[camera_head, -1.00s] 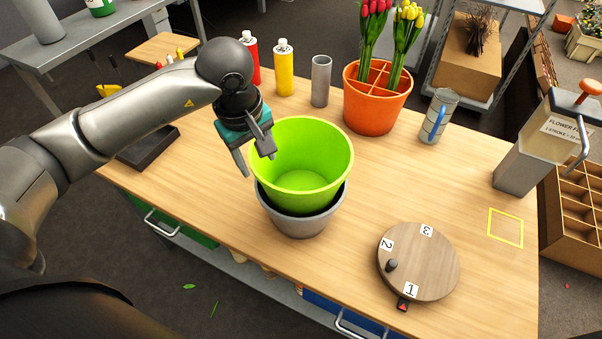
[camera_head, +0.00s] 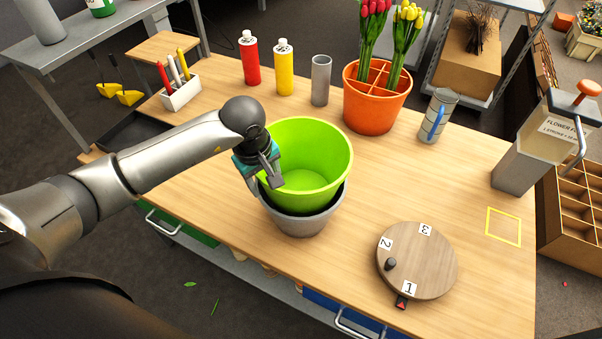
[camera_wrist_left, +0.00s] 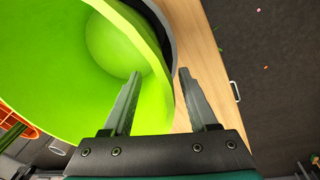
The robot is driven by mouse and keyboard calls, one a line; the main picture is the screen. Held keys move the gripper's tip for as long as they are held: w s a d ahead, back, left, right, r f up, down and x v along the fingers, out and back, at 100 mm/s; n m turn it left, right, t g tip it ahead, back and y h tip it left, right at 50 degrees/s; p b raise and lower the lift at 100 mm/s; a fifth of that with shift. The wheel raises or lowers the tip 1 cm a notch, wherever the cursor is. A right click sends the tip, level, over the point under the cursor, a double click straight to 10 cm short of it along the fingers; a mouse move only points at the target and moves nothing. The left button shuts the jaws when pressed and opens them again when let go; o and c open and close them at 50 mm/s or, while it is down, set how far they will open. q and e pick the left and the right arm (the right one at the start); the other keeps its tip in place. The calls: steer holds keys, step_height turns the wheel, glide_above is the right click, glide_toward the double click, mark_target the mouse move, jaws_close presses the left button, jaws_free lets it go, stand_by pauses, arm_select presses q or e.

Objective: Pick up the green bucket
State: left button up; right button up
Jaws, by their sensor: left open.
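The green bucket (camera_head: 312,150) sits nested inside a grey bucket (camera_head: 303,224) on the wooden table. My left gripper (camera_head: 266,184) is at the green bucket's left rim. In the left wrist view the gripper (camera_wrist_left: 158,78) is open, with one finger over the inside of the green bucket (camera_wrist_left: 60,80) and the other outside it. The fingers do not look closed on the wall. My right gripper is not in view.
An orange divided pot (camera_head: 372,112) with tulips stands behind to the right. Red (camera_head: 249,60) and yellow (camera_head: 284,70) bottles and a grey cylinder (camera_head: 320,82) stand at the back. A round numbered turntable (camera_head: 430,262) is at front right. The table between is clear.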

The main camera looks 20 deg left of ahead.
arm_select(q)
jaws_close()
stand_by(0.3)
steer(key=shift+s+a+f, duration=0.1)
steer(key=shift+s, duration=0.05)
stand_by(0.8)
